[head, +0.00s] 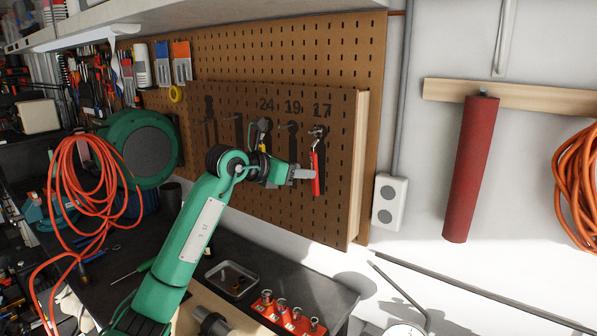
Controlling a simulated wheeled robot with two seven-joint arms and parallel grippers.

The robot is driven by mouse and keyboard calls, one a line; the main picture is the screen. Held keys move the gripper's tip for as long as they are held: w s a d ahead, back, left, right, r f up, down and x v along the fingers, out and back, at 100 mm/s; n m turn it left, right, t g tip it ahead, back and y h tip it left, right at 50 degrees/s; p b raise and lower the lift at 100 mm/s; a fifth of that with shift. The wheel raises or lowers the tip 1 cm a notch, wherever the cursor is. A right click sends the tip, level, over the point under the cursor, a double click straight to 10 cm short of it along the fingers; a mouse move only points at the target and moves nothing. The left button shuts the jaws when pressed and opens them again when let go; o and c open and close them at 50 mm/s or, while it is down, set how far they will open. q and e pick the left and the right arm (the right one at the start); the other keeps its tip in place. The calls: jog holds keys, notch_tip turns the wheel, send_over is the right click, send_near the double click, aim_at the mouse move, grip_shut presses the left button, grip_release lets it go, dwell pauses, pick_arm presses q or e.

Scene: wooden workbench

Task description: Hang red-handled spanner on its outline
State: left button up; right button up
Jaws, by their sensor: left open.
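The red-handled spanner (316,172) hangs upright, handle down, on the front of the brown pegboard panel (226,185). Its metal head is at the peg below the number 17, over the dark outline (322,148) there. My left gripper (305,173) is open, with its fingers at the left side of the red handle. I cannot tell whether they touch it. Another tool with a yellow part (262,140) hangs below the number 24, its lower part hidden by my left arm. The dark outline below the number 19 (289,145) shows no tool. My right gripper is not in view.
Below the panel, the dark bench (325,292) holds a metal tray (232,281) and a red holder with several sockets (289,314). A green hose reel (140,148) and orange cable (83,190) are at left. A white socket box (390,202) is right of the panel.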

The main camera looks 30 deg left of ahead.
pick_arm(q)
jog(key=b+v, duration=0.5)
jog(key=v, duration=0.8)
jog(key=shift+s+b, duration=0.3)
jog(key=shift+a+f, duration=0.1)
